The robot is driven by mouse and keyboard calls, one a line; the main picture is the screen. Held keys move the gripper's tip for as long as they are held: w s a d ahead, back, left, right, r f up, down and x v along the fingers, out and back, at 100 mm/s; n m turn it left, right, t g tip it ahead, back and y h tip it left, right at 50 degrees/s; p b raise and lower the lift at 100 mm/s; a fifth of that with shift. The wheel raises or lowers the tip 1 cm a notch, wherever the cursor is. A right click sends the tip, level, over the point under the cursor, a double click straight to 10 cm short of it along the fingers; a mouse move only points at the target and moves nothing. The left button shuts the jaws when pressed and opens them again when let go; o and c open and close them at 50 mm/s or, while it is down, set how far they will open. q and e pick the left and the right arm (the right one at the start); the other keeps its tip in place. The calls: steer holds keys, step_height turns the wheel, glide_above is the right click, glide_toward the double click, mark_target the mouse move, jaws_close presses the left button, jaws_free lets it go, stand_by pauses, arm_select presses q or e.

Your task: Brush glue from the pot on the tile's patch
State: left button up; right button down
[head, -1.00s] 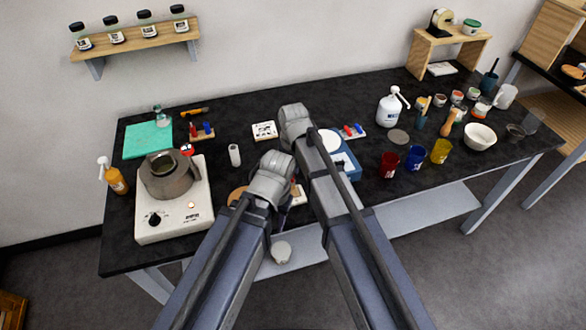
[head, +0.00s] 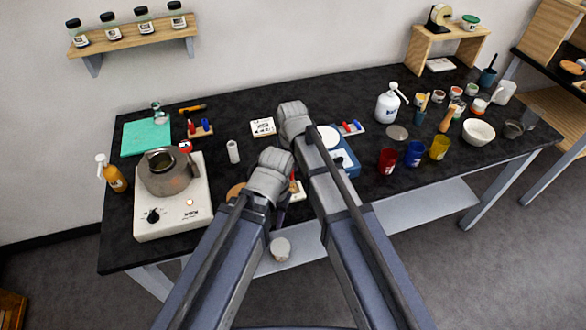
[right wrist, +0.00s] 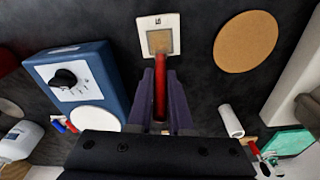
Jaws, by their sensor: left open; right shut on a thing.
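The dark metal pot (head: 166,178) stands on the white hot plate (head: 150,222) at the bench's left. The tile (right wrist: 145,24) is a white square with a tan patch (right wrist: 160,41); in the head view my arms hide most of it. My right gripper (right wrist: 161,82) is shut on a red-handled brush (right wrist: 160,96), which points at the patch. I cannot tell whether its tip touches the patch. In the head view my arm hides the right gripper. My left gripper (head: 283,212) is open, low near the bench's front edge, and mostly hidden behind its wrist.
A round cork mat (right wrist: 246,42) lies beside the tile. A blue device (right wrist: 88,66) with a white disc stands on the other side. A white roll (right wrist: 231,120) stands nearby. Red, blue and yellow cups (head: 414,154) stand further right. A teal mat (head: 146,138) lies back left.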

steer(key=shift+w+a, duration=0.1)
steer(key=shift+w, duration=0.1)
steer(key=shift+s+d+r, duration=0.1)
steer(key=shift+s+d, duration=0.15)
steer(key=shift+s, duration=0.4)
steer(key=shift+s+d, duration=0.2)
steer(key=shift+s, duration=0.4)
steer(key=shift+w, duration=0.1)
steer(key=shift+w+a, duration=0.25)
steer(key=shift+w, duration=0.4)
steer(key=shift+w+a, duration=0.2)
steer(key=shift+w, duration=0.4)
steer(key=s, duration=0.1)
steer(key=s+d, duration=0.1)
steer(key=s, duration=0.1)
